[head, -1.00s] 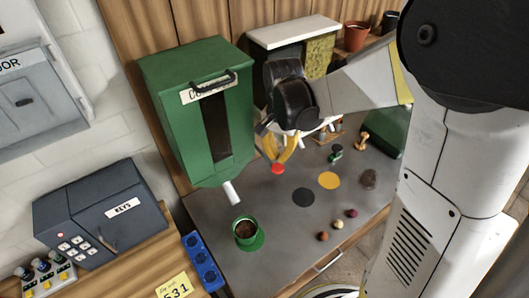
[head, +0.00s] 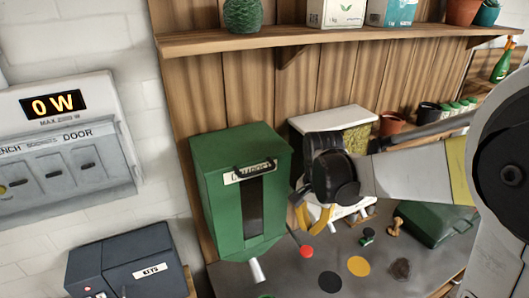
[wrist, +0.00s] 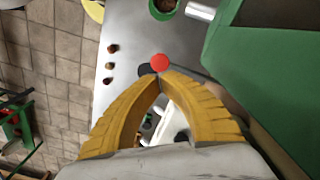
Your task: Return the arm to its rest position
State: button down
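My gripper (head: 310,230) hangs over the grey bench, right of the green box, with its yellow fingers pointing down. In the wrist view its two fingertips (wrist: 160,76) meet, with nothing visible between them. My arm reaches in from the right of the head view. A red round spot (head: 306,252) shows just below the fingertips; it also shows in the wrist view (wrist: 160,62), just past them. A black disc (head: 330,282) and a yellow disc (head: 358,266) lie on the bench nearby.
The green box (head: 240,190) stands close left of my gripper. A white-topped unit (head: 335,118) is behind it, and a wooden shelf (head: 330,37) with pots runs above. A green case (head: 432,224) lies to the right. A dark key box (head: 130,266) is at lower left.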

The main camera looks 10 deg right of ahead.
jog(key=s+f+n+t+b, duration=0.7)
jog(key=s+f+b, duration=0.5)
jog(key=b, duration=0.9)
jog(key=shift+s+n, duration=0.35)
jog(key=shift+n, duration=0.35)
